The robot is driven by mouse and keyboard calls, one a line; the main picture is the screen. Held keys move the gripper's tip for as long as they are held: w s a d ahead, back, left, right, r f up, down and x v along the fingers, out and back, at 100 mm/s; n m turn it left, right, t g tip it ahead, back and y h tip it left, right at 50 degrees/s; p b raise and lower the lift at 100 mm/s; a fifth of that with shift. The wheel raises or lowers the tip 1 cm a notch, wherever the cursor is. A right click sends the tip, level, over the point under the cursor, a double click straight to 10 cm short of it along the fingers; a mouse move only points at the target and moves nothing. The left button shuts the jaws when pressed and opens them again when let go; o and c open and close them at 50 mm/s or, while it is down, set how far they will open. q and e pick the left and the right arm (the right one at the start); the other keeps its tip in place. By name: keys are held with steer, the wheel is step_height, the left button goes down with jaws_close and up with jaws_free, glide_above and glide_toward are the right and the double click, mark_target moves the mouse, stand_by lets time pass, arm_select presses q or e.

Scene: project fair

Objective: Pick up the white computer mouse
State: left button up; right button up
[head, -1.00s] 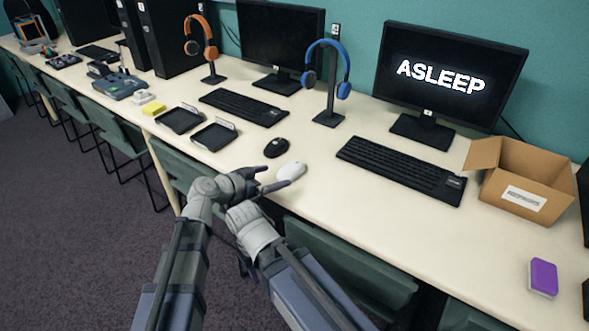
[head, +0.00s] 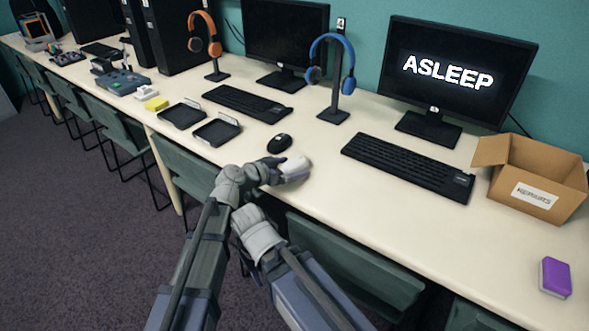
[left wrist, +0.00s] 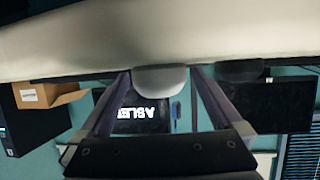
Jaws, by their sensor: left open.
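The white computer mouse (head: 297,165) lies on the table near its front edge, just right of a black mouse. My left gripper (head: 284,173) is at the white mouse, low over the table edge, with its open fingers on either side of it. In the left wrist view, which is upside down, the white mouse (left wrist: 160,79) sits between the two spread fingers (left wrist: 160,85). I cannot tell whether either finger touches it. My right gripper's jaws do not show.
The black mouse (head: 279,143) is close behind the left gripper. A black keyboard (head: 408,166) lies to the right, with a cardboard box (head: 538,200) beyond it. Black trays (head: 217,132) lie to the left. Green chairs (head: 350,262) stand under the front edge.

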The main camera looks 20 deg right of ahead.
mark_target(291, 164)
arm_select(q)
steer(key=shift+c, duration=0.2)
steer(key=c, duration=1.3)
steer(key=shift+r, duration=0.1)
steer(key=shift+r+p, duration=0.9)
steer(key=shift+p, duration=0.05)
step_height(291, 164, up, 2)
steer(key=shift+p, duration=1)
steer(key=s+a, duration=0.4)
steer(key=a, duration=0.4)
steer(key=s+a, duration=0.5)
steer(key=a, duration=0.2)
steer(key=shift+a+f, duration=0.15)
steer(key=shift+a, duration=0.2)
